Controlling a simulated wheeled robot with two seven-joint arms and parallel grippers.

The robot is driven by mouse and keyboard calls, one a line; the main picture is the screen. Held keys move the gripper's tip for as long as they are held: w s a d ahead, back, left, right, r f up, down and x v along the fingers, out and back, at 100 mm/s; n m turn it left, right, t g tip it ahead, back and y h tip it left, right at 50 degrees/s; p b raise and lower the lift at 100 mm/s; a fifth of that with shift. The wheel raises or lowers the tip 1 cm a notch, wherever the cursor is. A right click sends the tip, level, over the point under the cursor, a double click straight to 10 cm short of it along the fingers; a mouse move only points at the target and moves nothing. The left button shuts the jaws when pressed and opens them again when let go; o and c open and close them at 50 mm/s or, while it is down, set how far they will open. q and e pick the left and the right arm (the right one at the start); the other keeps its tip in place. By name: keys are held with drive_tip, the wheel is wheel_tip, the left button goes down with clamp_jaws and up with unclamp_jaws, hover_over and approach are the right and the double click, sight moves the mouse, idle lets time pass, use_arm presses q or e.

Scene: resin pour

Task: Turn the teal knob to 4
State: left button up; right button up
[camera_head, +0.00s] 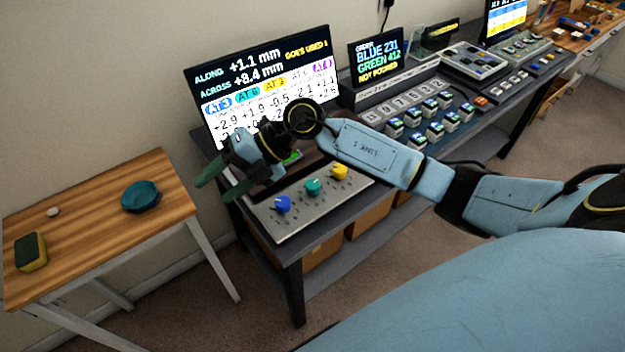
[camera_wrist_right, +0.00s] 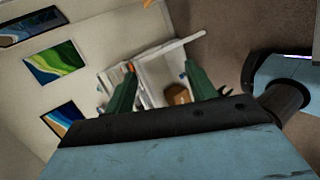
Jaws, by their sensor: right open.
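The teal knob (camera_head: 313,186) stands on a grey sloped panel (camera_head: 291,221) between a blue knob (camera_head: 283,204) and a yellow knob (camera_head: 340,171). Its pointer setting is too small to read. My right gripper (camera_head: 217,184) has green fingers spread apart and empty. It is in the air to the left of the panel, away from the knobs. The right wrist view shows the same open fingers (camera_wrist_right: 160,82) with nothing between them and no knob in sight. My right forearm passes behind the knobs in the head view and hides part of the screen. My left gripper is not in view.
A button console (camera_head: 420,112) stands right.

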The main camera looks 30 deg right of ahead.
drive_tip(key=w+d+f+g+h, duration=0.1)
drive_tip(key=w+d+f+h, duration=0.15)
drive_tip(key=d+h, duration=0.55)
drive_tip(key=m+g+h, duration=0.1)
drive_tip(key=m+h, duration=0.1)
drive_tip(key=h, duration=0.2)
approach(313, 183)
wheel_tip(313, 183, down, 9)
drive_tip(key=shift+d+f, duration=0.1)
drive_tip(key=c, duration=1)
